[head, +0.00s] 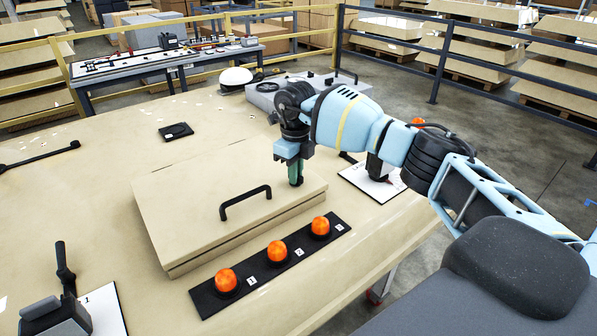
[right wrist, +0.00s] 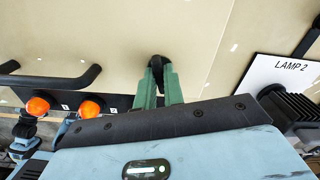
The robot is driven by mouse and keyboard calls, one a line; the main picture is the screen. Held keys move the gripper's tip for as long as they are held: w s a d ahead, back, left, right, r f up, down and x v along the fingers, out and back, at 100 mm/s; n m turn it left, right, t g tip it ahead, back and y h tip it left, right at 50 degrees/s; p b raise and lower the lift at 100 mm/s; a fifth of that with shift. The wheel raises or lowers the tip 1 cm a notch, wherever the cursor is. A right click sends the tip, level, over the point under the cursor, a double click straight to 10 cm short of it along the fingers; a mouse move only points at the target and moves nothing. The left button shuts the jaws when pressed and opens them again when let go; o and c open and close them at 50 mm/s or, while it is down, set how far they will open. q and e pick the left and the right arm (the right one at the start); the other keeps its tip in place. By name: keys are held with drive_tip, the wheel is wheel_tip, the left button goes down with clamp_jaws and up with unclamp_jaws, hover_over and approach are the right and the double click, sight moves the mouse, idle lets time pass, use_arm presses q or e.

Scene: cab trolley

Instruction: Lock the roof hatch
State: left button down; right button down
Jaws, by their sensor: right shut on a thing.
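The roof hatch (head: 190,205) is a flat beige panel with a black bar handle (head: 245,200) on top. It lies down on its beige base on the table-like roof. My right gripper (head: 296,181) points down at the hatch's far right part, with its green fingers together. In the right wrist view the fingers (right wrist: 158,75) are shut on a small black piece (right wrist: 157,62), probably the hatch's latch knob. The fingers hide most of it, so I cannot tell which way it is turned. The handle also shows in the right wrist view (right wrist: 50,80). My left gripper is not in view.
A black strip with orange lamps (head: 277,252) lies in front of the hatch. A lever box (head: 55,318) stands at the front left. A white card (head: 372,183) with a black device lies right of the hatch. A small black pad (head: 176,131) lies behind; the roof's left part is mostly clear.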

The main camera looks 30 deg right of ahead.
drive_tip(key=shift+m, duration=1.9)
drive_tip(key=c, duration=1.5)
unclamp_jaws()
drive_tip(key=shift+r, duration=3.9)
drive_tip(key=shift+f, duration=0.1)
